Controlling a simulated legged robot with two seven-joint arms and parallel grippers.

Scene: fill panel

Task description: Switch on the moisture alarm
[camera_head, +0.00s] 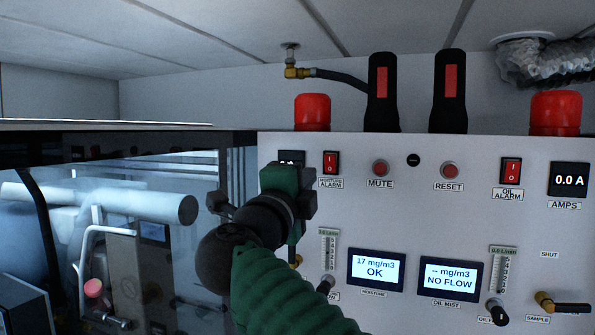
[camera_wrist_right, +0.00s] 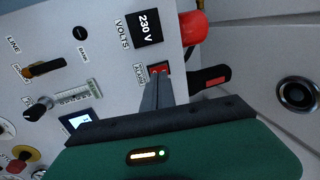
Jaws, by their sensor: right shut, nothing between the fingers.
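The moisture alarm switch (camera_head: 330,163) is a red rocker in a black frame, marked I above its label, at the upper left of the panel. It also shows in the right wrist view (camera_wrist_right: 159,69), partly covered by my fingertips. My right gripper (camera_head: 291,190) is in front of the panel, just left of and below the switch. Its fingers (camera_wrist_right: 157,80) are shut and empty, with the tips at or very near the switch; I cannot tell if they touch. Which way the rocker is tipped is unclear. My left gripper is not in view.
The oil alarm switch (camera_head: 511,171), mute button (camera_head: 380,168) and reset button (camera_head: 450,170) share the row. A red lamp (camera_head: 312,111) and two black handles (camera_head: 382,92) rise along the panel's top. The moisture display (camera_head: 376,269) reads 17 mg/m3 OK.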

